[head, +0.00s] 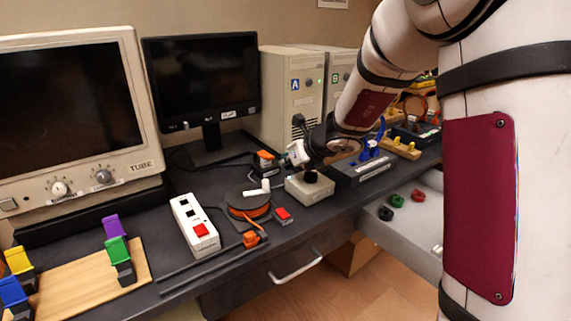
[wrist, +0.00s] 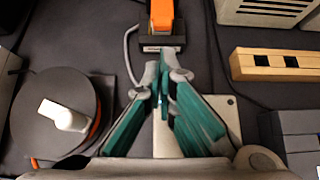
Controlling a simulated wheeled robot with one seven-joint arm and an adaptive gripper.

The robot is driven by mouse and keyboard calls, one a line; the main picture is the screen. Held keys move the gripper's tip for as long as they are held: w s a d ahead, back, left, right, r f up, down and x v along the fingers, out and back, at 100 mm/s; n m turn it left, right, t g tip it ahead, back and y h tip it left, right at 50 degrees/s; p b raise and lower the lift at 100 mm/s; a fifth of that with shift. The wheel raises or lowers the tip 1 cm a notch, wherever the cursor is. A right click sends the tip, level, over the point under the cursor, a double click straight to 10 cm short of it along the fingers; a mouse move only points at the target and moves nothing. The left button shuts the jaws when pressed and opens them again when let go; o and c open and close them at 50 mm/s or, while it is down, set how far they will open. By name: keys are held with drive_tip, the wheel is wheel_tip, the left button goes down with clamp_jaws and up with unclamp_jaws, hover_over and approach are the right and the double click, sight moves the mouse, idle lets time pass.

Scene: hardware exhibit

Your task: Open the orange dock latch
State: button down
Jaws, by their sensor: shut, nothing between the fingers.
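The orange latch (head: 266,154) sits on a small black dock at the back of the bench, in front of the beige tower marked A. In the wrist view the orange latch (wrist: 162,14) is at the top centre, on its black dock (wrist: 162,42) with a small label. My gripper (wrist: 163,68) is shut and empty, its green fingers together just below the dock's front edge in the picture. A small gap shows, but I cannot tell the height difference. In the head view my gripper (head: 294,158) is right of the dock, its fingertips hard to make out.
A cable reel (head: 248,206) with a white handle stands left of the gripper. A beige box (head: 310,190) with a black knob lies below it. A white power strip (head: 194,224) is further left. In the wrist view a wooden block (wrist: 275,65) lies right of the dock.

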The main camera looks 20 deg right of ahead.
sight(271, 169)
drive_tip(key=b+x, duration=0.1)
drive_tip(key=x, duration=0.6)
drive_tip(key=shift+w+f, duration=0.1)
drive_tip(key=shift+p, duration=0.3)
drive_tip(key=shift+r+p, duration=0.25)
drive_tip(key=shift+p, duration=0.2)
drive_tip(key=shift+d+r+p, duration=0.1)
drive_tip(key=shift+r+p, duration=0.05)
drive_tip(key=shift+p, duration=0.7)
